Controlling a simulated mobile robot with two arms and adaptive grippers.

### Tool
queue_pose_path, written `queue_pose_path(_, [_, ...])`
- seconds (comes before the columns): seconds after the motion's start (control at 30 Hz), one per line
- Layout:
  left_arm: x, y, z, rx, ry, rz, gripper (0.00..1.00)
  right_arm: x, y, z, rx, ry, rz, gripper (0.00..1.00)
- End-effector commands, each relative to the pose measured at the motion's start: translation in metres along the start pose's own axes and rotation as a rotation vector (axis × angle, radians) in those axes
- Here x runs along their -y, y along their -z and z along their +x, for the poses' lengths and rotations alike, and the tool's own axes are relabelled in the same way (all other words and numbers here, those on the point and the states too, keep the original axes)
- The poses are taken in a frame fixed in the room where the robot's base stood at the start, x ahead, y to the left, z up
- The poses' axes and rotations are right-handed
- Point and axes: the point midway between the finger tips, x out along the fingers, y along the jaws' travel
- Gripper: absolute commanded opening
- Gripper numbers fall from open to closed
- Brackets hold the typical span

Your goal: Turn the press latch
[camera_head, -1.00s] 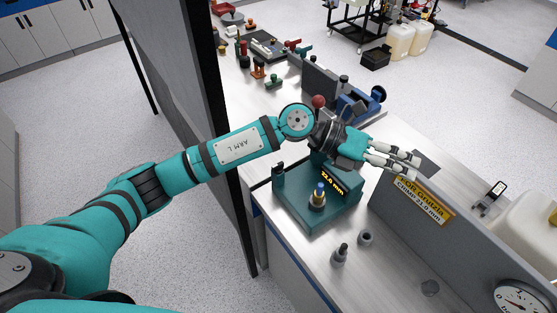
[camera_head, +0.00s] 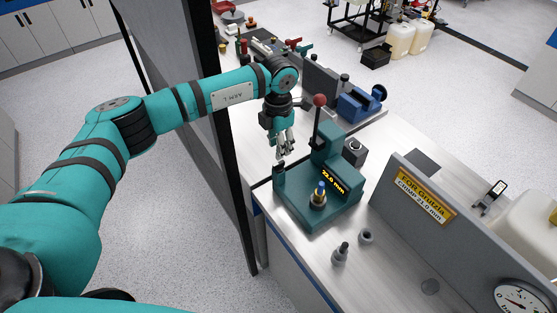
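The teal press (camera_head: 300,205) stands on the metal bench, with a lit yellow readout and a small blue-and-brass part (camera_head: 319,194) upright on its base. Its dark lever with a red ball (camera_head: 319,100) stands upright. A small black post (camera_head: 279,171) at the press's left back corner may be the latch; I cannot tell for sure. My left gripper (camera_head: 286,154) points down just above and slightly right of this post, apparently apart from it. Its fingers look open and empty. My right gripper is not in view.
A grey panel (camera_head: 415,215) with a yellow label runs along the right. Two small grey fittings, one a socket (camera_head: 366,237) and one a pin (camera_head: 341,254), stand in front of the press. A blue vise-like device (camera_head: 362,103) is behind. A dark partition (camera_head: 180,100) borders the left.

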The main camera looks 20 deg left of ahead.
Motion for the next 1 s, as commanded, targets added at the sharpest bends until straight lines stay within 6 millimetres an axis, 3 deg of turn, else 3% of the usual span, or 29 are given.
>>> queue_pose_path(0.13, [0.001,0.0,0.037,0.0,0.003,0.0,0.36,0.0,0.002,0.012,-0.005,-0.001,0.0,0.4])
queue_pose_path(0.3, [0.001,-0.001,0.06,0.002,0.001,0.0,0.36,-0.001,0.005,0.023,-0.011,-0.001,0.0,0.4])
queue_pose_path(0.77, [0.001,-0.001,0.069,0.002,0.002,0.0,0.36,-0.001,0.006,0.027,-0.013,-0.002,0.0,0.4])
queue_pose_path(1.0, [0.001,-0.001,0.069,0.002,0.002,0.0,0.06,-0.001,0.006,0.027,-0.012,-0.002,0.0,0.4])
